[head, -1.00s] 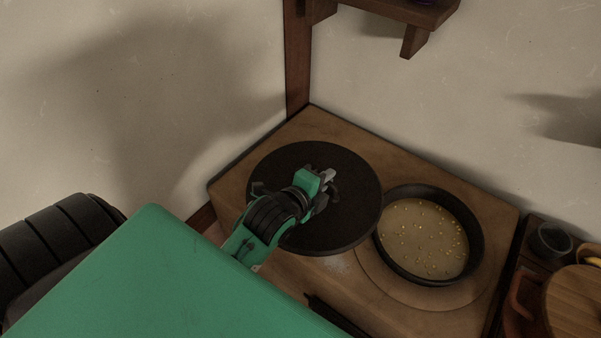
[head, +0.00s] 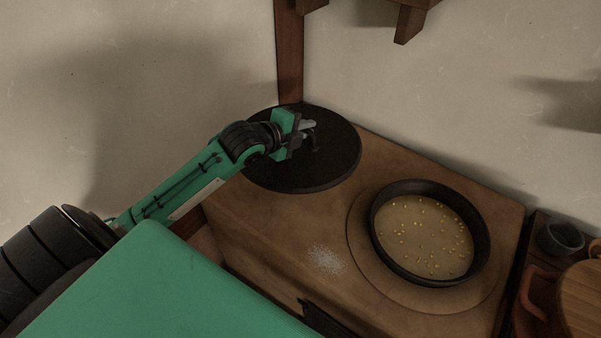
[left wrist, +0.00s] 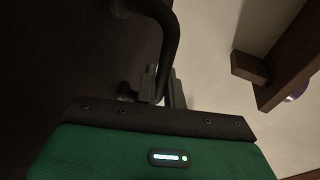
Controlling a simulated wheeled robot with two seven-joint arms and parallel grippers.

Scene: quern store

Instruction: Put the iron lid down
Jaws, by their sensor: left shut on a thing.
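The iron lid (head: 324,168) is a flat, dark round disc at the back left corner of the brown stove top (head: 270,228) in the head view. Whether it rests on the surface or hangs just above it, I cannot tell. My left gripper (head: 311,130) is over the lid and shut on its handle. In the left wrist view the curved dark handle (left wrist: 172,42) runs to the fingers (left wrist: 163,85), and the dark lid (left wrist: 60,60) fills the left side. My right gripper is not in view.
An open dark pan (head: 382,247) of pale liquid with yellow bits stands on a round plate at the right. A whitish powdery patch (head: 325,259) lies left of it. Walls close off the back. A wooden shelf (head: 411,20) hangs above. A small dark bowl (head: 556,238) stands far right.

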